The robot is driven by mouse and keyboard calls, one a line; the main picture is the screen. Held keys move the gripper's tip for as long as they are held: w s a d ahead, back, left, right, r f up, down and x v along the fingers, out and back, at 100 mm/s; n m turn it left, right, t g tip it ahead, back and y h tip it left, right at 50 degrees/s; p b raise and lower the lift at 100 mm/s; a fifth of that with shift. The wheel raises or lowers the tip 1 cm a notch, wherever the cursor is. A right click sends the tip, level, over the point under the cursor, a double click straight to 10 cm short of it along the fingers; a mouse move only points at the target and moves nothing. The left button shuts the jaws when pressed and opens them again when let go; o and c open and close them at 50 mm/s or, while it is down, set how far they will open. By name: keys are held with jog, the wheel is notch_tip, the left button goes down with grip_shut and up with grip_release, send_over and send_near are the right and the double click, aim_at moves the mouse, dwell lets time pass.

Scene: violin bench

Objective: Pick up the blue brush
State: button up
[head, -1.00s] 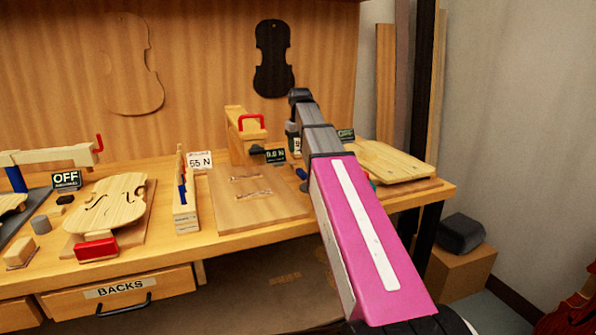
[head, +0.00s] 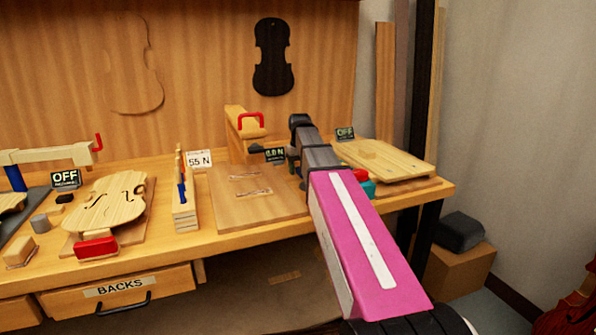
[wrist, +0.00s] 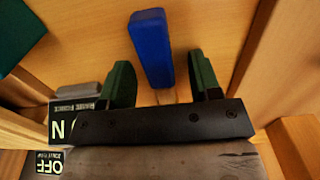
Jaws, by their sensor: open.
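The blue brush (wrist: 152,48) shows in the wrist view as a rounded blue block, with a thin pale part running down behind my gripper's dark crossbar. My gripper (wrist: 162,75) is open, its two dark green fingers standing left and right of the brush. Gaps show between the brush and both fingers, and nothing is gripped. The lower end of the brush is hidden. In the head view my own arm covers most of the gripper, and I cannot make out the brush there.
A pale board (head: 400,162) lies at right, near small red and teal items (head: 362,184). A wooden wall (wrist: 287,60) stands close right in the wrist view.

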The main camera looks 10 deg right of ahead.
jog(key=c, duration=1)
jog(key=shift+r, duration=0.1)
notch_tip(320, 180, up, 10)
jog(key=shift+f, duration=0.1)
